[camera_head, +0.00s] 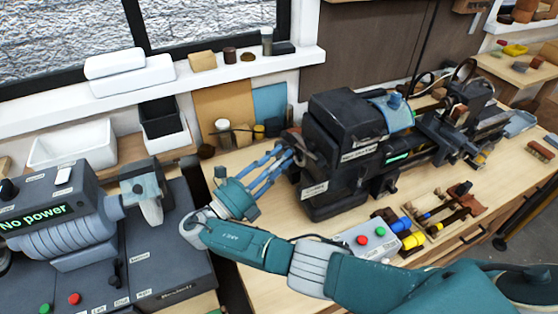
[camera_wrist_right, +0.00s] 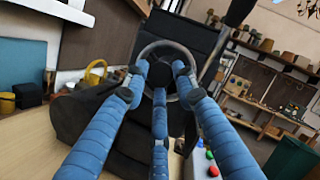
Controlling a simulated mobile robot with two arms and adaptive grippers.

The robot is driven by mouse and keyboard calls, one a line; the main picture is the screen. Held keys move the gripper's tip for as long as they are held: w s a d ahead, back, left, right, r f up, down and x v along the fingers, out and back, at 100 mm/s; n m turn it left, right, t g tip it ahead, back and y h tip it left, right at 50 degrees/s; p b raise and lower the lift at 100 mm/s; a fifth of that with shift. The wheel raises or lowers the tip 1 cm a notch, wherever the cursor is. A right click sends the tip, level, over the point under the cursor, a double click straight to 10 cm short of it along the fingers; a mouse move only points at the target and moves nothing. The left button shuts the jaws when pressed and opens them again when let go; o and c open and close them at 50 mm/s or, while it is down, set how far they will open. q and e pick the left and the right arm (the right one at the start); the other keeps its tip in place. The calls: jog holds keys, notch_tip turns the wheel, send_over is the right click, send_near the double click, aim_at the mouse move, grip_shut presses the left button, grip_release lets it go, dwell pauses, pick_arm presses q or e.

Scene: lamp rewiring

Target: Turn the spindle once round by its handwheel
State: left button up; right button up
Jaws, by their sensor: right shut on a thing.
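The small lathe has a dark headstock (camera_head: 345,120) on the wooden bench. Its handwheel (camera_head: 307,153) is on the headstock's left end, partly hidden by my fingers. In the right wrist view the handwheel's grey rim (camera_wrist_right: 188,50) shows as a ring. My right gripper (camera_head: 287,152) has long blue segmented fingers. It comes from the left side of the headstock and is shut on the handwheel. The spindle itself is hidden inside the headstock. My left gripper is not in view.
A control box with red and green buttons (camera_head: 364,240) lies in front of the lathe. A wooden tool tray (camera_head: 462,230) sits right of it. A grey machine reading "No power" (camera_head: 45,215) stands at left. Jars (camera_head: 222,130) stand behind the handwheel.

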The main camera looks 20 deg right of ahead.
jog(key=shift+w+d+f+m+g+h+b, duration=0.1)
jog(key=shift+m+g+h+b, duration=0.55)
jog(key=shift+m+b, duration=1.05)
jog(key=shift+w+f+m+g+h+b, duration=0.1)
jog(key=shift+m+g+h+b, duration=0.25)
jog(key=shift+m+g+b, duration=1.25)
jog(key=shift+r+m+t+p, duration=0.1)
jog(key=shift+m+t+p, duration=0.2)
jog(key=shift+m+t, duration=0.35)
jog(key=o, duration=0.9)
jog(key=shift+o, duration=1)
jog(key=shift+d, duration=0.2)
jog(key=shift+a, duration=0.2)
